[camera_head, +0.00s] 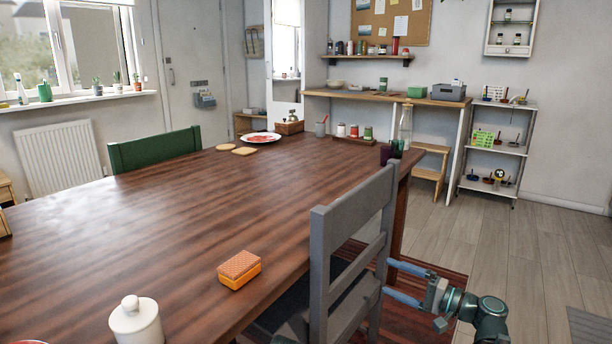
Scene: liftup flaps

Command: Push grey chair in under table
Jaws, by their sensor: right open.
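The grey chair (344,240) stands at the right side of the brown wooden table (150,220). Its slatted back rises above the table top, and its dark seat shows partly below the edge. My right gripper (388,280) is just right of the chair back, with its two blue fingers apart and pointing at the chair. The fingertips look close to the back's far post, but I cannot tell whether they touch it. My left gripper is not in view.
On the table are an orange sponge (239,268), a white jar (136,322), a plate (260,138) and bottles. A green chair (155,149) stands at the far side. The floor (540,260) to the right is clear up to the shelf rack (496,150).

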